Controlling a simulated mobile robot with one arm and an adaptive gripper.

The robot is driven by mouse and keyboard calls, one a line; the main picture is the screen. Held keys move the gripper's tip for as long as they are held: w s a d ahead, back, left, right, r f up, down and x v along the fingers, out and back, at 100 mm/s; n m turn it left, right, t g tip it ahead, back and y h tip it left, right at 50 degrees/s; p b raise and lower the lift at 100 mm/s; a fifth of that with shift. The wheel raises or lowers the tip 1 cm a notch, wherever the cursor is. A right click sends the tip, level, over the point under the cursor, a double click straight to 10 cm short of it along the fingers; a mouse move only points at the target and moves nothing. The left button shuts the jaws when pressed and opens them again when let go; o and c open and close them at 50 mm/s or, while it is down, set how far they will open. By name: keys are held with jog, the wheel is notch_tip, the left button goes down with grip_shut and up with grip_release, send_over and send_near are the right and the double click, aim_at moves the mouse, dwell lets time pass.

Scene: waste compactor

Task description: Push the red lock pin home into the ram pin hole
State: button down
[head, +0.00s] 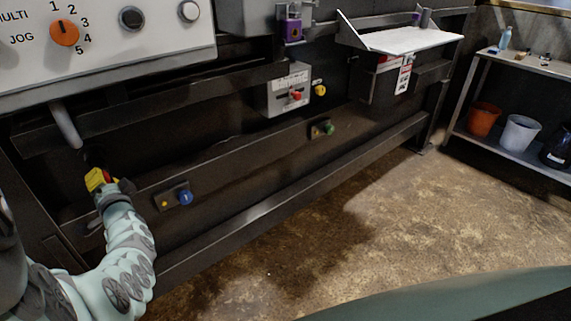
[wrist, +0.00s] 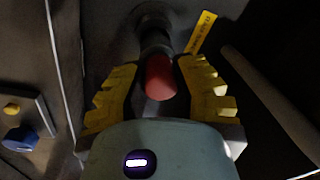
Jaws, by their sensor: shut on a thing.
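The red lock pin (wrist: 160,78) shows its rounded red end between the yellow fingers of my gripper (wrist: 158,66) in the wrist view. My gripper is shut on it. A dark shaft (wrist: 156,42) runs from the red end towards a dark round collar (wrist: 152,19) on the machine face. The ram pin hole itself is hidden, and I cannot tell how deep the pin sits. In the head view my gripper (head: 100,181) is at the far left against the dark machine front, and its fingers hide the pin.
A yellow label (wrist: 201,32) is beside the collar. A grey pipe (head: 66,125) hangs above my gripper. A plate with a blue knob (head: 186,198) is to its right. A red-buttoned box (head: 289,91) and a white shelf (head: 412,40) stick out farther right. The floor in front is clear.

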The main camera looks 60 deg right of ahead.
jog(key=c, duration=0.7)
grip_release()
jog(key=shift+c, duration=0.2)
jog(key=shift+c, duration=0.5)
jog(key=p+v, duration=0.4)
jog(key=v, duration=0.3)
jog(key=shift+d, duration=0.1)
